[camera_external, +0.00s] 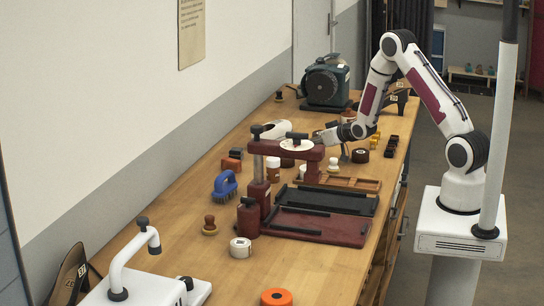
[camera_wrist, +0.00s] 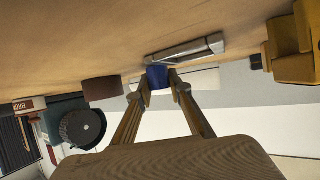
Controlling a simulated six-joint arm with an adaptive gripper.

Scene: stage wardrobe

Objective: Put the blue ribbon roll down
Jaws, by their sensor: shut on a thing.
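The blue ribbon roll (camera_wrist: 157,77) shows in the wrist view between the two fingertips of my gripper (camera_wrist: 160,84). My gripper is shut on it, beside the wooden table surface. Whether the roll touches the table cannot be told. In the external view my gripper (camera_external: 320,139) reaches left over the bench, behind the dark red press (camera_external: 290,151). The press blocks the sight of the fingertips, and the blue roll does not show there.
In the wrist view a brown roll (camera_wrist: 102,88), a grey-white object (camera_wrist: 187,49) and yellow blocks (camera_wrist: 294,55) are near. A green motor (camera_external: 326,82) stands at the far end. A blue brush (camera_external: 224,184) lies on the bench (camera_external: 172,232). An orange roll (camera_external: 276,297) is in front.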

